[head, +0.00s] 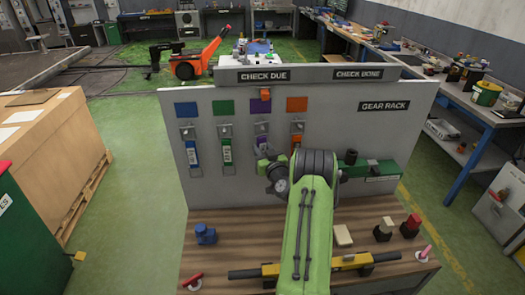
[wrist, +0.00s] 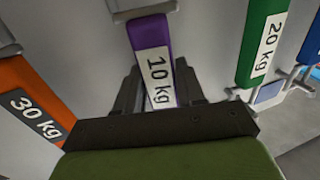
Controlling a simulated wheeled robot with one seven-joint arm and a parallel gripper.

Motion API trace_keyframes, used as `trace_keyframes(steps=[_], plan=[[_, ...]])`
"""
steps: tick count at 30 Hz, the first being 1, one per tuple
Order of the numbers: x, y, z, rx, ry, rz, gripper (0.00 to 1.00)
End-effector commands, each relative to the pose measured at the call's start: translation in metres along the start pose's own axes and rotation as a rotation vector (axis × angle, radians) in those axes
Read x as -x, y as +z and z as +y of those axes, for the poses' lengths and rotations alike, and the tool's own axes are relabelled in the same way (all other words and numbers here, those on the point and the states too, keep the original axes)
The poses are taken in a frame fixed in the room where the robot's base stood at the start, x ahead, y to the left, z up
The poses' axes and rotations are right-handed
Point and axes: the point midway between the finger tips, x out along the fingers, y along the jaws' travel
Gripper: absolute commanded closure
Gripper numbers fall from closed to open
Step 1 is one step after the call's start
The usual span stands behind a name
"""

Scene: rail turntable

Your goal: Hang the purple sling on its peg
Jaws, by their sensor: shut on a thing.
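The purple sling (wrist: 152,50), with a white 10 kg label, is between the fingers of my gripper (wrist: 157,78), which is shut on it. In the head view the purple sling (head: 262,141) is upright against the grey board, below the purple square (head: 260,106). My gripper (head: 264,156) is at its lower part, partly hidden by my arm. A grey bracket (wrist: 142,8) is at the sling's upper end in the wrist view. I cannot tell whether the sling's loop is around the peg.
The blue sling (head: 192,152), green sling (head: 226,150) and orange sling (wrist: 28,92) hang alongside on the board (head: 335,115). A yellow-black bar (head: 347,262) and small parts lie on the wooden bench (head: 240,235).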

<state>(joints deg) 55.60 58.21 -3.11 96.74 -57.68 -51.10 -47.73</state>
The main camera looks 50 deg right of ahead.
Motion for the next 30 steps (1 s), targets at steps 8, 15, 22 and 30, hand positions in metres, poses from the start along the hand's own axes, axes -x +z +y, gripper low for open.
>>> trace_keyframes(steps=[8,15,22,30], plan=[[0.0,-0.001,0.0,0.0,0.0,0.001,0.35],[0.0,0.001,0.0,0.0,0.0,-0.001,0.32],[0.023,0.005,0.001,-0.001,0.002,-0.004,0.32],[0.092,0.009,0.003,-0.003,0.007,-0.001,0.32]])
